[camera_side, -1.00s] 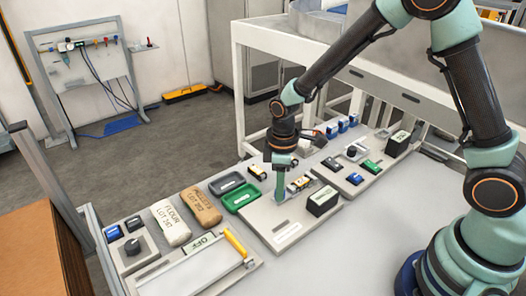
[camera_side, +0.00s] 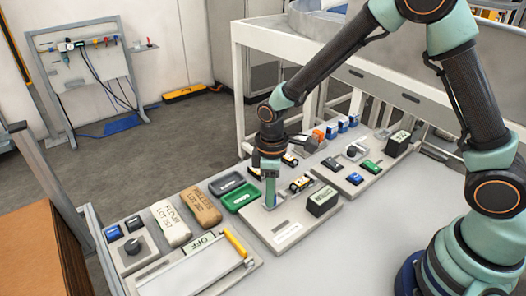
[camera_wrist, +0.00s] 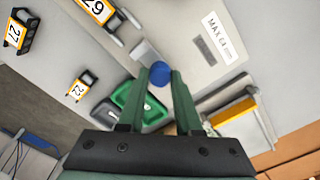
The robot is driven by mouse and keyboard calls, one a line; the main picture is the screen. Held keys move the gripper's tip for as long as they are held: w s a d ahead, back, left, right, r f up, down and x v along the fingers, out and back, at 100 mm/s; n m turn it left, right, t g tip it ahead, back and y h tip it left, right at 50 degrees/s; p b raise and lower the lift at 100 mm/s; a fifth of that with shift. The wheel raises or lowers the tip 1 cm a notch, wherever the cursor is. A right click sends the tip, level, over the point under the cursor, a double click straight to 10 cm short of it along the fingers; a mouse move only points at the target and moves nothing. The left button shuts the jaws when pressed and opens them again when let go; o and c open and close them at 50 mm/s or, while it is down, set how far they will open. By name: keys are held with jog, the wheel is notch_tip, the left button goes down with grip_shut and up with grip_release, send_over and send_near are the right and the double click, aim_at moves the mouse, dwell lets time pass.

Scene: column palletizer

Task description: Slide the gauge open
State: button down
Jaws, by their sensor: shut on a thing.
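The gauge is a light grey plate (camera_side: 262,227) on the bench, with a white label and a dark display box (camera_side: 322,201) on it. In the wrist view its plate carries a label reading "MAX 64 mm" (camera_wrist: 224,36) and a dark slot. My gripper (camera_side: 269,205) points down at the plate's left part. In the wrist view my gripper (camera_wrist: 162,75) is shut on a round blue knob (camera_wrist: 160,71), which sits between the fingertips. A yellow and black block marked 29 (camera_wrist: 97,8) lies by grey metal parts on the plate. The display's reading is too small to read.
Green and dark trays (camera_side: 241,197), a brown sack (camera_side: 202,207) and a pale sack (camera_side: 171,225) lie to the left. A panel with a yellow handle (camera_side: 235,243) is at front left. Blocks marked 27 (camera_wrist: 15,35) and 22 (camera_wrist: 78,90) stand near the plate. The front right bench is clear.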

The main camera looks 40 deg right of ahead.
jog(key=c, duration=0.6)
grip_release()
jog(key=shift+a, duration=0.2)
jog(key=shift+r, duration=0.15)
notch_tip(320, 180, up, 12)
jog(key=shift+f, duration=0.1)
jog(key=s+d+r+m+t, duration=0.2)
jog(key=s+d+r+m, duration=0.1)
jog(key=s+d+r+m+t, duration=0.1)
jog(key=s+d+r+m, duration=0.2)
jog(key=s+d, duration=0.1)
jog(key=s+d+r+m+t, duration=0.2)
jog(key=s+d+m, duration=0.1)
jog(key=d, duration=0.1)
jog(key=shift+s+r+t, duration=0.25)
jog(key=shift+r+t, duration=0.05)
jog(key=shift+r, duration=0.1)
